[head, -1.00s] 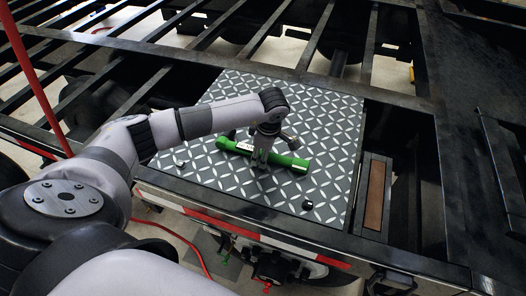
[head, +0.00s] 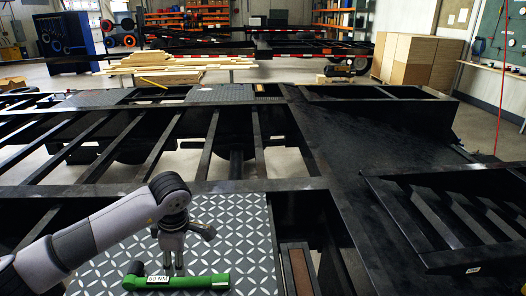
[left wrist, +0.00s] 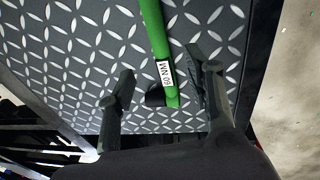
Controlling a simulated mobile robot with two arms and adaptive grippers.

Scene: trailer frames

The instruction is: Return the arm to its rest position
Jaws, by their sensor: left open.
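My left gripper (head: 173,268) is open and empty. In the head view it points down just beyond a green tool (head: 190,281) with a white label. In the left wrist view the green tool (left wrist: 157,40) lies flat, its "60 NM" label and black-knobbed end showing in the gap between the spread fingers (left wrist: 160,85). The fingers do not grip it. The tool rests on a grey diamond-pattern plate (head: 245,235). My left arm reaches in from the lower left, bent at the wrist. My right gripper is out of view.
Black trailer beams (head: 75,150) with open gaps lie beyond the plate. A black ramp frame (head: 450,220) stands at the right. Stacked planks (head: 160,72) and cardboard boxes (head: 415,60) are farther back, well away from the arm.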

